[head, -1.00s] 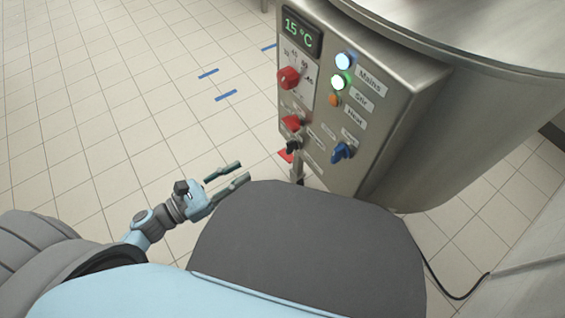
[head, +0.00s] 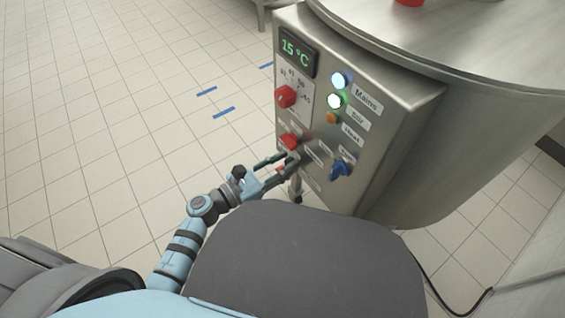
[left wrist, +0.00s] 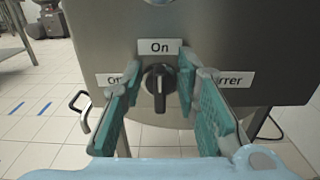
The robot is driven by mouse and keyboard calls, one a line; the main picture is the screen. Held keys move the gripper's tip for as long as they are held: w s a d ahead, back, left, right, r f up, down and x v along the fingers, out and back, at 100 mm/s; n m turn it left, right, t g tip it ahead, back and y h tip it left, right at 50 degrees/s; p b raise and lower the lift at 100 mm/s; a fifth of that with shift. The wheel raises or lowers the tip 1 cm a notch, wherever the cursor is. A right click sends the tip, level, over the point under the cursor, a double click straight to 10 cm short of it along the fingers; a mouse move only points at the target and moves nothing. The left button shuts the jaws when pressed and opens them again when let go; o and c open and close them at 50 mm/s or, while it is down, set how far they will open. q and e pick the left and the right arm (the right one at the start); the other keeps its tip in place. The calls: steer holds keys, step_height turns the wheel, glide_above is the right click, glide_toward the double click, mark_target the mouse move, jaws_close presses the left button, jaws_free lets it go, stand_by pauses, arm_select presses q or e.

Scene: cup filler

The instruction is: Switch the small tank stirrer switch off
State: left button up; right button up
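The stirrer switch is a black rotary knob (left wrist: 158,82) on the steel control panel (left wrist: 215,35). Its white pointer mark is directed up, towards the "On" label (left wrist: 160,46). The partly hidden "Off" label (left wrist: 108,80) is at its left, and the partly hidden "Stirrer" label (left wrist: 228,79) at its right. My left gripper (left wrist: 158,90) is open, with one finger on each side of the knob. In the head view the left gripper (head: 287,160) reaches the panel's lower left and partly hides the knob. My right gripper is not in view.
Above the knob are a red switch (head: 289,141) and a red dial (head: 286,96). A blue switch (head: 341,169) is to the right. The mains lamp (head: 339,80) and green stir lamp (head: 334,101) are lit. The display (head: 296,50) reads 15 °C.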

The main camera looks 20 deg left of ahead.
arm_select(q)
jaws_close()
